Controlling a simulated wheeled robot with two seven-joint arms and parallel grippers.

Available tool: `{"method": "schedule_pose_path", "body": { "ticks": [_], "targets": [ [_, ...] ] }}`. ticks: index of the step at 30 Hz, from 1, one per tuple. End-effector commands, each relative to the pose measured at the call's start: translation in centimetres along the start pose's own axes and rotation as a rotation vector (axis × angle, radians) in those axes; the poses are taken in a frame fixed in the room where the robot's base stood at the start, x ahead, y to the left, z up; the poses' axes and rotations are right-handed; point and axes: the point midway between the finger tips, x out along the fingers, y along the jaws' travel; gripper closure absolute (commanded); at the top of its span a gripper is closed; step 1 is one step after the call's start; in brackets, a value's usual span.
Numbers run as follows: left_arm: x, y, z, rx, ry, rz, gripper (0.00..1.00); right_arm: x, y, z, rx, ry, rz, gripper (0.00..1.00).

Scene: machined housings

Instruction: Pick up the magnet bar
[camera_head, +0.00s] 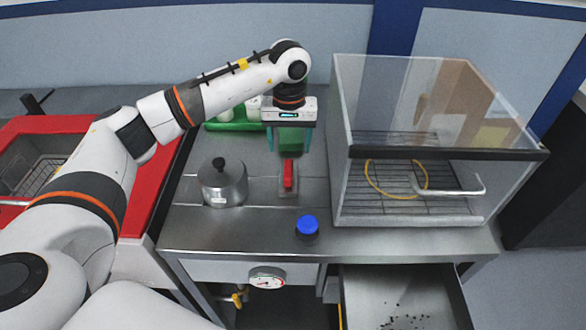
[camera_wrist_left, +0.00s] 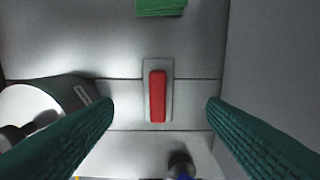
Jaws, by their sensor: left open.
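The magnet bar appears as a red bar (camera_head: 288,174) on a small grey plate on the steel bench. In the left wrist view the red bar (camera_wrist_left: 157,96) lies lengthwise, centred between the fingers. My left gripper (camera_head: 289,149) is open and empty, pointing down above and a little behind the bar in the head view. Its two green fingers stand wide on either side in the wrist view (camera_wrist_left: 159,101), apart from the bar. My right gripper is not in view.
A steel pot with a lid (camera_head: 222,183) stands left of the bar. A blue-capped bottle (camera_head: 307,226) stands in front. A clear-walled box (camera_head: 400,185) with a rack is on the right. A green block (camera_head: 292,139) is behind. A drawer (camera_head: 405,300) is open below.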

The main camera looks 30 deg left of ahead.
Motion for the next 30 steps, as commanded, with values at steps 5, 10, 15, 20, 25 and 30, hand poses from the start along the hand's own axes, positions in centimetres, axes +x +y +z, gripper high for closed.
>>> {"method": "schedule_pose_path", "body": {
  "ticks": [5, 10, 15, 20, 25, 30],
  "targets": [
    [2.9, 0.0, -0.1, -0.001, 0.004, 0.000, 0.34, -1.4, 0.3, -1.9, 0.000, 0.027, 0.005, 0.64],
    [4.2, 0.0, -0.1, -0.001, 0.002, -0.001, 0.34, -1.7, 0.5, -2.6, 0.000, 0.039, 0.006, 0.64],
    [6.0, 0.1, -0.5, 0.000, 0.007, 0.000, 0.34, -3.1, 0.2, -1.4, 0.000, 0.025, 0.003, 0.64],
    [8.5, 0.1, -0.6, -0.002, 0.004, -0.001, 0.34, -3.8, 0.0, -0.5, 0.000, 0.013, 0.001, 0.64],
    [9.4, 0.1, -0.6, -0.001, 0.001, -0.002, 0.34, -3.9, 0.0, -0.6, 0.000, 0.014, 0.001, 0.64],
    [9.5, 0.1, -0.5, -0.001, 0.001, -0.003, 0.34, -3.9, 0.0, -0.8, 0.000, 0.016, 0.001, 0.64]
  ]
}}
